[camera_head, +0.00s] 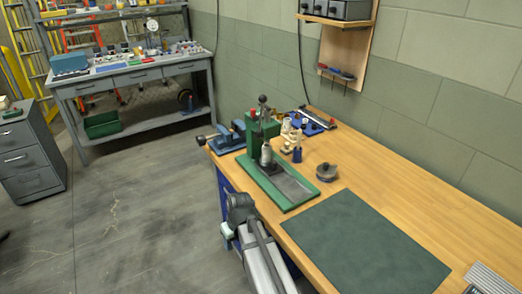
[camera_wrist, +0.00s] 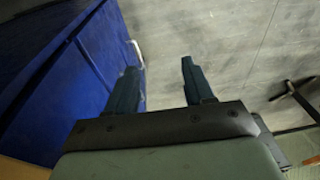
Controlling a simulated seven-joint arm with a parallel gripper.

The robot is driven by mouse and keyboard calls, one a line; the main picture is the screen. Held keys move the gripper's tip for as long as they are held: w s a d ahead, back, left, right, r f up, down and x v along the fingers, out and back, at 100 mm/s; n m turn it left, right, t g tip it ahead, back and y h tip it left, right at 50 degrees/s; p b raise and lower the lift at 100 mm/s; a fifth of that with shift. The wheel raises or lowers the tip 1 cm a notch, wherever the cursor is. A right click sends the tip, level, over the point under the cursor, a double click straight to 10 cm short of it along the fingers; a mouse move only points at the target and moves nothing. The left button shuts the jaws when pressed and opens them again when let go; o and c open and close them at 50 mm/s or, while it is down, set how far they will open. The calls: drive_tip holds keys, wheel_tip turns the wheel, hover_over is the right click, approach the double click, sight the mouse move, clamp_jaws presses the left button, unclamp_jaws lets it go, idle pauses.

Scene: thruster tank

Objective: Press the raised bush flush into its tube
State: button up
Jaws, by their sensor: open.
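A green hand press (camera_head: 262,133) with a dark knob on top stands on a green base near the far left part of the wooden bench. A grey, roughly cylindrical piece (camera_head: 266,155) stands upright at the front of the press. It may be the tube with its bush, but at this size I cannot tell them apart or see how far the bush stands out. My gripper (camera_wrist: 159,68) is open and empty in the wrist view. Its two dark fingers are apart over the floor, beside the blue bench side. Neither press nor tube shows in the wrist view.
A dark green mat (camera_head: 365,243) lies on the bench front. A round grey part (camera_head: 326,172) sits right of the press. A blue vise (camera_head: 228,137) is left of it, and small cream and blue parts (camera_head: 291,133) stand behind. The blue cabinet side (camera_wrist: 60,80) is close to my fingers.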

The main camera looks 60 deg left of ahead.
drive_tip(key=a+r+n+y, duration=0.1)
drive_tip(key=a+r, duration=0.2)
drive_tip(key=r, duration=0.6)
drive_tip(key=a+r+y, duration=0.1)
drive_tip(key=a+r, duration=0.2)
drive_tip(key=r, duration=0.5)
wheel_tip(320, 180, up, 36)
drive_tip(key=n+y, duration=0.1)
hover_over(262, 103)
drive_tip(key=w+d, duration=0.1)
drive_tip(key=d, duration=0.3)
drive_tip(key=x, duration=1.4)
drive_tip(key=shift+w+a+f, duration=0.1)
drive_tip(key=shift+w, duration=0.25)
drive_tip(key=shift+c, duration=0.4)
clamp_jaws()
